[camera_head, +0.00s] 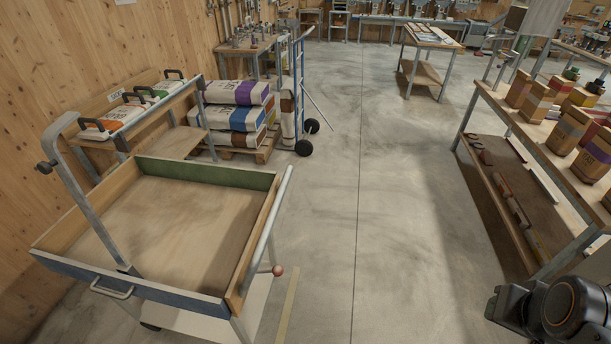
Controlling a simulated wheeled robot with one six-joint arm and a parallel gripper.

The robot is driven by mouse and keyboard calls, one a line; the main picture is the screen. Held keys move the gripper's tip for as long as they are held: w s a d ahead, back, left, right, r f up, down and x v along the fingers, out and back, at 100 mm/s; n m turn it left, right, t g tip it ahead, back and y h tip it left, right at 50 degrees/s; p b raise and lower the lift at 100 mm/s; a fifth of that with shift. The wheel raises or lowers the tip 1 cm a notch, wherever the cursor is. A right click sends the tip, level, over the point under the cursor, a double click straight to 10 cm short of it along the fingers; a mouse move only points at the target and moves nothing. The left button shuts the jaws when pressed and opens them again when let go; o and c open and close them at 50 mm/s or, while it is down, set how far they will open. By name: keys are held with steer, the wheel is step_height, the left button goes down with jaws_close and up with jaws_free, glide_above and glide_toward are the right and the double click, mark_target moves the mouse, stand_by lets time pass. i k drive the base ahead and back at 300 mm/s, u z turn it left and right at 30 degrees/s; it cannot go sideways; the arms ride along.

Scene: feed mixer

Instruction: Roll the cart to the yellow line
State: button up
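The cart (262,240) stands at the lower left, with a wooden tray bed, a blue front board and a green back board. A metal rail runs along its right side, a red knob (278,270) sits below the rail, and a bent metal post rises at its left. One dark caster shows under the front; its other wheels are hidden. A faded yellow line (288,306) lies on the floor just right of the cart and runs out of the bottom edge. Part of my dark arm shows at the bottom right, away from the cart; my gripper's fingers are not visible.
A blue hand truck (300,85) and stacked feed sacks (236,116) stand behind the cart along the wooden wall. A shelf table (520,127) with paper bags lines the right. A small table (434,41) stands farther back. The concrete floor between is clear.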

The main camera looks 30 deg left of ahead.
mark_target(212, 239)
steer(key=i, duration=0.95)
steer(key=u, duration=2.85)
